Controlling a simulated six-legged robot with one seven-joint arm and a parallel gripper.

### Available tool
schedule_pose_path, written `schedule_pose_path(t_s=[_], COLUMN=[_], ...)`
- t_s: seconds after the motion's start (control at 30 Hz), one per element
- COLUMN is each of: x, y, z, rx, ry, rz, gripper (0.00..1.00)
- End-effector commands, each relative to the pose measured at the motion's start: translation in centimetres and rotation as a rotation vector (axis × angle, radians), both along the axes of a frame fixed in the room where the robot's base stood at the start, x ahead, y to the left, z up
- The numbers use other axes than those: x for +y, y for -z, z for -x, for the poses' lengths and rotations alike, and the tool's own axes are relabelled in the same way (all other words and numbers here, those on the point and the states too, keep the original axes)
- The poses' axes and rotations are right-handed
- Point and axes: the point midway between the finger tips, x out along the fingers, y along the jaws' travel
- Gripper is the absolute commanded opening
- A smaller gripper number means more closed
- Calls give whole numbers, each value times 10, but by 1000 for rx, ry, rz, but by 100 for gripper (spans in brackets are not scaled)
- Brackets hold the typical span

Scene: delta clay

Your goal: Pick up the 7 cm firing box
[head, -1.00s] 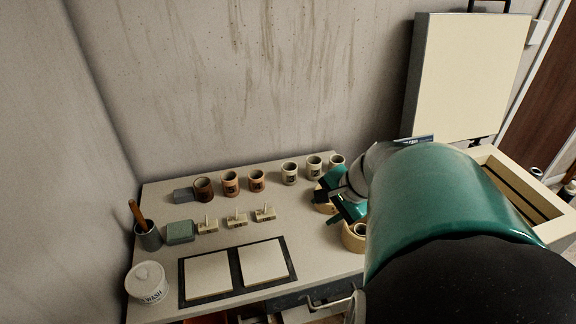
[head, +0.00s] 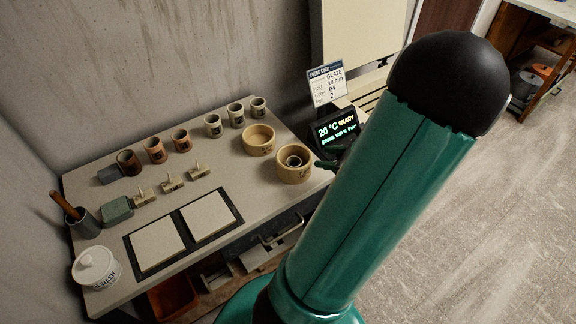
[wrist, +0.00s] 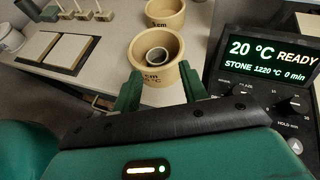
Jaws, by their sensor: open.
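Two round tan firing boxes stand at the right end of the bench. I cannot read for certain which is marked 7 cm. My gripper (wrist: 160,90) is open and empty, its green fingers on either side of the nearer box's front, apparently short of it. In the head view my arm mostly hides the gripper.
A control panel (head: 338,131) reading 20 °C READY stands close right of the nearer box. Several mugs (head: 213,125) line the bench's back. Stamps, white tiles (head: 207,216) and a WASH jar (head: 95,267) are on the left. Open floor lies right.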

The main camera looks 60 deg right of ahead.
Motion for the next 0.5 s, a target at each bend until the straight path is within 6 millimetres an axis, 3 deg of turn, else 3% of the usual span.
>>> schedule_pose_path(t_s=[0.1, 0.23, 0.37, 0.5], x=[-12, -19, -23, -28], y=[5, 7, 12, 23], z=[22, 29, 16, -9], rx=[-69, -101, -104, -104], ry=[102, 146, 148, 148], rz=[-46, -65, -67, -68], gripper=[43, 43, 43, 43])
